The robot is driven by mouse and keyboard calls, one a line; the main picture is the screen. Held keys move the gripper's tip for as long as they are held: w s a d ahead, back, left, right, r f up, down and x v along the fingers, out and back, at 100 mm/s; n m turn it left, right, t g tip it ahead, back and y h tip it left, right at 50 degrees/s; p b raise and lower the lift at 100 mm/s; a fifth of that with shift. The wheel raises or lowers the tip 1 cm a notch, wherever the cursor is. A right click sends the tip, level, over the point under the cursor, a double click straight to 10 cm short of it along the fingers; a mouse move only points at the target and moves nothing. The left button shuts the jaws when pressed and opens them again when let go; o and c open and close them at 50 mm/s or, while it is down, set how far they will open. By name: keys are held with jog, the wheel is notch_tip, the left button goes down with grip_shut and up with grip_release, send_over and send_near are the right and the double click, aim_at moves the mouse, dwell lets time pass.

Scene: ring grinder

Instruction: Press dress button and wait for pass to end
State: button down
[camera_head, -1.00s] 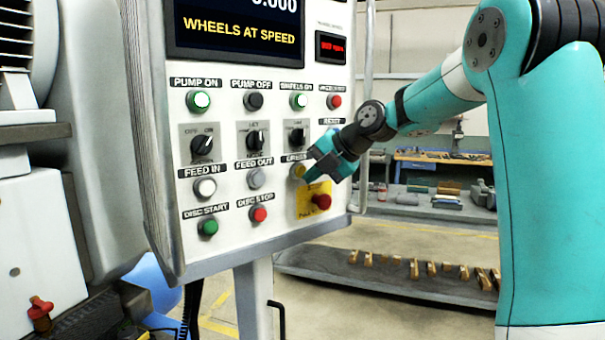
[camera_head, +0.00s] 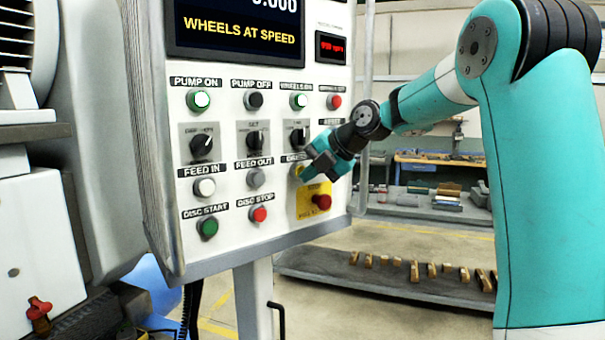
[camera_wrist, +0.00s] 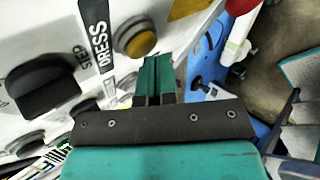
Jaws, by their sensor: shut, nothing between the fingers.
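The dress button (camera_wrist: 140,43) is a yellow cap in a dark ring, beside its DRESS label in the wrist view. In the head view only part of the button (camera_head: 297,170) shows, mostly covered by my gripper (camera_head: 309,176). My gripper is shut and empty, with its teal fingers (camera_wrist: 154,62) side by side. In the wrist view the fingertips lie just below the button's rim; I cannot tell whether they touch it or the panel. The screen (camera_head: 240,30) reads WHEELS AT SPEED.
A red emergency button (camera_head: 321,202) on a yellow plate sits just below my gripper. Knobs and other buttons fill the control panel (camera_head: 225,178) to the left. A grey bench (camera_head: 390,285) with several brass-coloured pieces stands behind at right.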

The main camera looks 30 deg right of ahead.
jog(key=shift+w, duration=0.3)
jog(key=shift+s, duration=0.1)
dwell(0.4)
jog(key=shift+s+b, duration=0.85)
jog(key=shift+d, duration=0.1)
jog(key=shift+s+d+b, duration=0.2)
jog(key=shift+s+b, duration=1.35)
jog(key=shift+s, duration=0.95)
